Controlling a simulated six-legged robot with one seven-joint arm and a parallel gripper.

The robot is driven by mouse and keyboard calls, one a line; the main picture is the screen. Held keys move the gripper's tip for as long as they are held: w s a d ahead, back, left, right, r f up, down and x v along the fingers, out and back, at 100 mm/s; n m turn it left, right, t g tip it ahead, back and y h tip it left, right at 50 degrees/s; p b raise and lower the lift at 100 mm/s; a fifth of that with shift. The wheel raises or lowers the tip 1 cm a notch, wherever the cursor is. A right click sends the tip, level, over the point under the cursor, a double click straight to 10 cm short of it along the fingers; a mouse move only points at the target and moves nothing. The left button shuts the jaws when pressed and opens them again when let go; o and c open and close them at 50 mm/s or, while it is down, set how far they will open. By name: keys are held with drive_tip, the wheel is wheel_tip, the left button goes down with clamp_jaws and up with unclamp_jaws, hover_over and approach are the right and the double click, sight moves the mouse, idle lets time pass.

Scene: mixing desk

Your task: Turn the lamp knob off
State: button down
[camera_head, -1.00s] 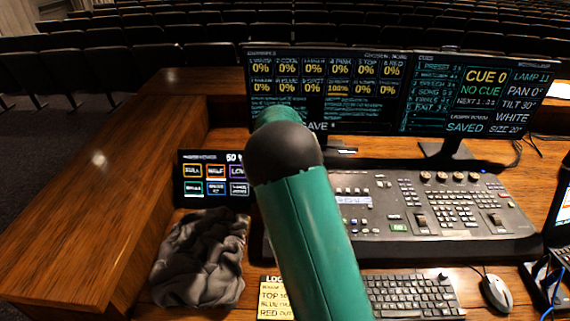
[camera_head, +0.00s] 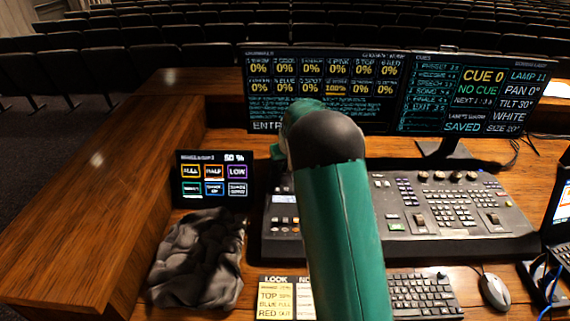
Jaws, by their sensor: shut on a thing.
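The mixing desk (camera_head: 455,240) is a dark console with many keys and faders. A row of round knobs (camera_head: 441,176) runs along its upper right part. I cannot tell whether one of them is the lamp knob. My green arm with its black joint rises in front of the console and covers its middle. My gripper is hidden behind the arm, so neither its jaws nor anything in them shows. The right monitor (camera_head: 475,95) reads CUE 0, NO CUE, LAMP 11 and SAVED.
The left monitor (camera_head: 290,85) shows percentages, mostly 0% with one at 100%. A small touch panel (camera_head: 213,203) reads 50 %. A crumpled dark cloth (camera_head: 195,265), a look sheet (camera_head: 274,299), a keyboard (camera_head: 425,297) and a mouse (camera_head: 495,291) lie in front. Bare wood (camera_head: 85,220) is clear at left.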

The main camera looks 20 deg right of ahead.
drive_tip(key=c, duration=1.3)
unclamp_jaws()
drive_tip(key=v, duration=1.3)
drive_tip(key=shift+r, duration=0.35)
drive_tip(key=shift+s, duration=0.1)
